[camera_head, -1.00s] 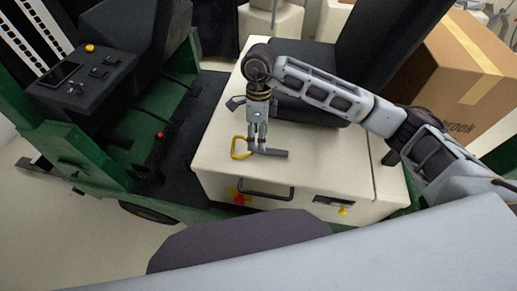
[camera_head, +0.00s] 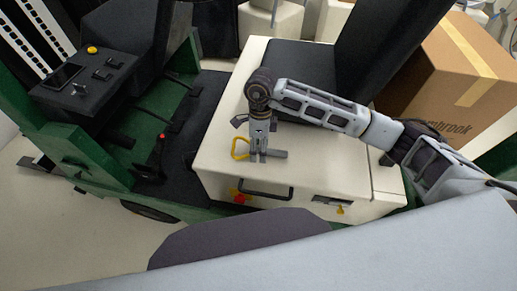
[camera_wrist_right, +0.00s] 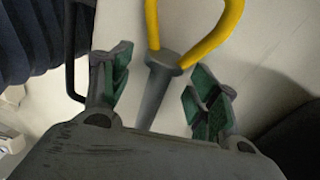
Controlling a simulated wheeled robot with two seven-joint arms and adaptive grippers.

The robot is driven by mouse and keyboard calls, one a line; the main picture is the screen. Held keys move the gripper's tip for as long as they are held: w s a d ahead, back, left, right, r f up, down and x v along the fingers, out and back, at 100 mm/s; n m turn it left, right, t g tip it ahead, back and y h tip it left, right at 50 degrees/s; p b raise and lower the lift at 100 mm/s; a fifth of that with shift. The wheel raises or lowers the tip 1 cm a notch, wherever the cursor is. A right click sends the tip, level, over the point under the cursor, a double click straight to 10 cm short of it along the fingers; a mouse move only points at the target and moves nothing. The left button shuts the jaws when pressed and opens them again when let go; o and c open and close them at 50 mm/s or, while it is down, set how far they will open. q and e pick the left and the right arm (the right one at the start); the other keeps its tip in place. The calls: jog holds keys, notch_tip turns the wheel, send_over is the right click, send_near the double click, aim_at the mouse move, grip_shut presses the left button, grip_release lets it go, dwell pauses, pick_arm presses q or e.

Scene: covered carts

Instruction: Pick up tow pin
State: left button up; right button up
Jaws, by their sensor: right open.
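The tow pin has a yellow loop handle (camera_head: 240,148) and a grey shaft (camera_head: 279,154). It lies on the cream top of the cart (camera_head: 222,165), near the front edge. My right gripper (camera_head: 258,156) is directly over the pin and hides the middle of it. In the right wrist view the gripper (camera_wrist_right: 155,95) is open, with the pin's grey shaft (camera_wrist_right: 157,90) between its green-padded fingers and apart from both. The yellow loop (camera_wrist_right: 216,40) extends beyond the fingertips there. My left gripper is not in view.
A black handle (camera_head: 265,192) and a red knob (camera_head: 241,198) are on the cart's front. A green vehicle with a control panel (camera_head: 82,75) stands at the left. A black seat (camera_head: 290,65) is behind the pin. A cardboard box (camera_head: 455,75) is at the right.

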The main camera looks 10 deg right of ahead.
dwell(0.4)
grip_shut()
